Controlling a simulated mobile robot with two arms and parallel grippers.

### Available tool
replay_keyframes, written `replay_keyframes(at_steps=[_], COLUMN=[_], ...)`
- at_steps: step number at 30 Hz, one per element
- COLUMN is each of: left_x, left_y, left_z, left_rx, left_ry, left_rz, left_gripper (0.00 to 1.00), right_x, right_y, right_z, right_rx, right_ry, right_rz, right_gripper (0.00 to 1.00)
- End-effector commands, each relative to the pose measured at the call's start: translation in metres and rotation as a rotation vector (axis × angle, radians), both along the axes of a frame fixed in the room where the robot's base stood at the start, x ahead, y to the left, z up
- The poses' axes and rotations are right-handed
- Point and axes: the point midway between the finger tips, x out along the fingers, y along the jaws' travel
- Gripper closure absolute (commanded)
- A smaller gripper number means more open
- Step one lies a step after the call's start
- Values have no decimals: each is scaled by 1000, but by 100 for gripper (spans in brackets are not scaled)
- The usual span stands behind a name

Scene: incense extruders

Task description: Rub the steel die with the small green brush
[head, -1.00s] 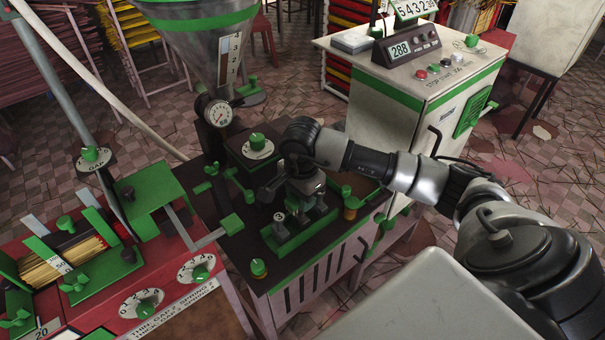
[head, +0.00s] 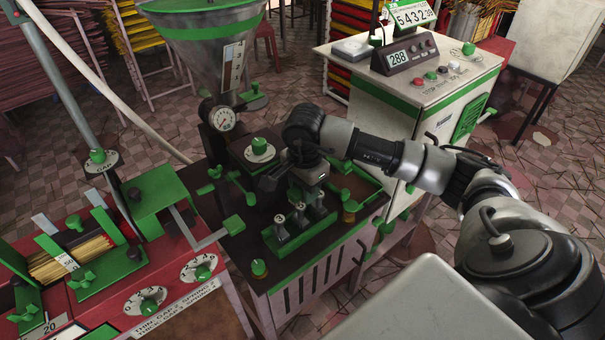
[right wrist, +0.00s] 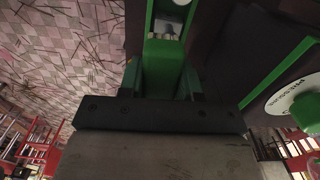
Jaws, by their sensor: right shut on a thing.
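My right gripper (head: 314,196) is above the machine's dark top, just behind a green rack (head: 283,246). Which one is the steel die I cannot tell. The gripper partly hides the rack's far right end. My left gripper is not in view.
A shallow tray (head: 372,192) lies to the right of the gripper. A hopper (head: 208,60) with a pressure gauge (head: 222,118) stands behind. A green lever (head: 234,224) is left of the rack. A white control cabinet (head: 440,100) stands at the right.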

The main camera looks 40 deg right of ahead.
Motion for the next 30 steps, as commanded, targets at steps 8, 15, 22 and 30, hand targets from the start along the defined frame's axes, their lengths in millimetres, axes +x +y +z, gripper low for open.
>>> replay_keyframes(at_steps=[8,15,22,30], left_x=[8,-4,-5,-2], left_y=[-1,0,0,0], left_z=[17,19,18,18], left_rx=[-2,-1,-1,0], left_ry=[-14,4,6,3], left_rz=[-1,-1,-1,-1], left_gripper=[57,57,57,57], right_x=[0,0,0,-1], right_y=[-6,-8,-8,-6], right_z=[28,35,34,32], right_rx=[0,0,0,0], right_ry=[-2,-1,-1,0], right_rz=[-9,-12,-12,1], right_gripper=[89,89,89,89])
